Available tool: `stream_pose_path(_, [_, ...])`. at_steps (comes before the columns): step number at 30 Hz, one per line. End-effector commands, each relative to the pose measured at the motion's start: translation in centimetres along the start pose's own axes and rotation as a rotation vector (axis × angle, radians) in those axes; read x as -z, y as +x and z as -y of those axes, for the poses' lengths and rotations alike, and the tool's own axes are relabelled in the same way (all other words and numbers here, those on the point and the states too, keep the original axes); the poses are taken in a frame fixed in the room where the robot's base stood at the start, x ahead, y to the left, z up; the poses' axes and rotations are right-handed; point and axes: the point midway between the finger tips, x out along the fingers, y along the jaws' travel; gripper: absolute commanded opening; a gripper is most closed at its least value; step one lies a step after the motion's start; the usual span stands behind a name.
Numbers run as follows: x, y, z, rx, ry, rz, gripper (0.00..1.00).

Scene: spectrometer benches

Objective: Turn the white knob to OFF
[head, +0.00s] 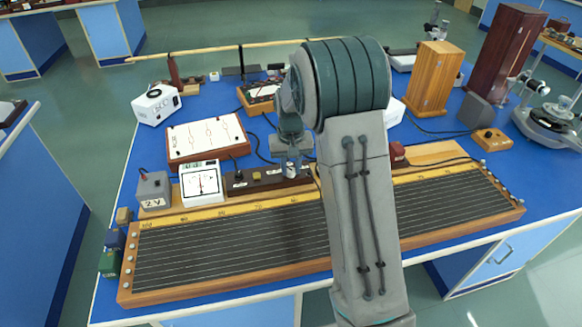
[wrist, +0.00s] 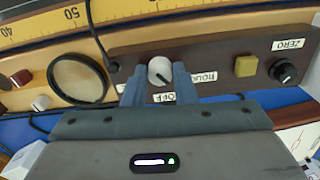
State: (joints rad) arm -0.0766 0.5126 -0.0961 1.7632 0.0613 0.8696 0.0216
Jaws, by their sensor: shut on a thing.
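The white knob (wrist: 160,70) is on the front of a dark brown box (wrist: 215,62) in the wrist view. A dark pointer line on it slants toward the lower right, on the side of the ROUGH label. The OFF label (wrist: 165,97) is just below the knob, between the fingers. My gripper (wrist: 159,76) has one blue-grey finger on each side of the knob and is shut on it. In the head view my gripper (head: 292,160) is over the dark box (head: 250,181), and my arm hides part of the box.
A yellow button (wrist: 246,66) and a black knob (wrist: 283,71) marked ZERO are to the right on the same box. A round lens (wrist: 78,79) is to the left. The long wire board (head: 230,238) lies in front, and a white meter (head: 201,183) stands beside the box.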

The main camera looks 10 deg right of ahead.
Motion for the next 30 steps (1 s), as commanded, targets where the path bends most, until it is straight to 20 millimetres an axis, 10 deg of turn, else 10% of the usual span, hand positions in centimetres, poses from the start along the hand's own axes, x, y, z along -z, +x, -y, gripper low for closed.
stream_pose_path(30, [0.13, -0.15, 0.03, 0.001, 0.600, -0.005, 0.02])
